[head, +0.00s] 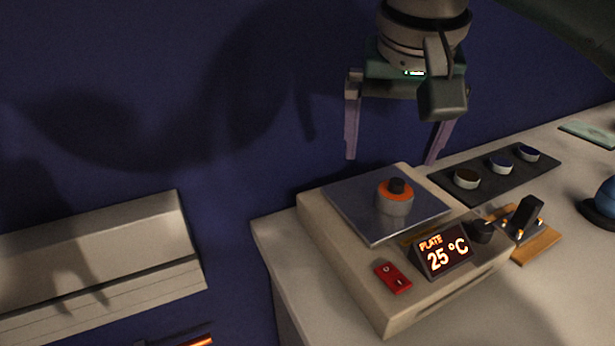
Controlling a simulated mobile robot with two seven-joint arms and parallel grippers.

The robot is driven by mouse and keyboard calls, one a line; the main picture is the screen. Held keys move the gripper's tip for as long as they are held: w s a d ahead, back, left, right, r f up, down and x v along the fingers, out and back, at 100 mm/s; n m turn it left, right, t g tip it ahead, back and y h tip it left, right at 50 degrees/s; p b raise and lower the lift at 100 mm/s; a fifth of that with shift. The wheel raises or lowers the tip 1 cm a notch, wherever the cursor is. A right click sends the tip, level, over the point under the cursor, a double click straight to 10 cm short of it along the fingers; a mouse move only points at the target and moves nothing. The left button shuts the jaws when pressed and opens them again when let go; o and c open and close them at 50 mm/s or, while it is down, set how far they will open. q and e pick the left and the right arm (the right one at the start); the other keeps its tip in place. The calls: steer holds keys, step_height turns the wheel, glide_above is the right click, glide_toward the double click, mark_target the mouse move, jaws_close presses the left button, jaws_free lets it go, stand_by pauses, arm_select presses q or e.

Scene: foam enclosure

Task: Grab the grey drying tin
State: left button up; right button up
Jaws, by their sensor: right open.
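A small grey tin (395,204) with an orange top and a dark knob stands upright on the square metal top (357,213) of a hot plate. My right gripper (391,160) hangs above and behind it, fingers pointing down. Its two fingers are wide apart with nothing between them, and the tin is apart from them. My left gripper is not in view.
The hot plate body (345,262) has a red switch (393,278) and a display (442,257) reading 25 °C. A black tray (512,178) with three small round tins lies behind right. A wooden board (537,245) with a black device (524,217) is at right.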

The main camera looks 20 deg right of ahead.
mark_target(398, 182)
steer(key=shift+m+h, duration=0.3)
steer(key=shift+m, duration=0.6)
steer(key=d+f, duration=0.1)
steer(key=w+d+f+b, duration=0.1)
steer(key=f, duration=0.1)
steer(key=w+d+f+b, duration=0.1)
steer(key=d+f, duration=0.1)
steer(key=shift+w, duration=0.2)
steer(key=x, duration=0.5)
steer(key=shift+w+d+f+b, duration=0.1)
steer(key=shift+d+f+b, duration=0.15)
steer(key=shift+f+b, duration=0.1)
steer(key=shift+r, duration=0.1)
steer(key=c, duration=1.4)
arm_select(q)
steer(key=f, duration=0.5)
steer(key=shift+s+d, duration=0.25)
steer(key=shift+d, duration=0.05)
arm_select(e)
steer(key=shift+r, duration=0.1)
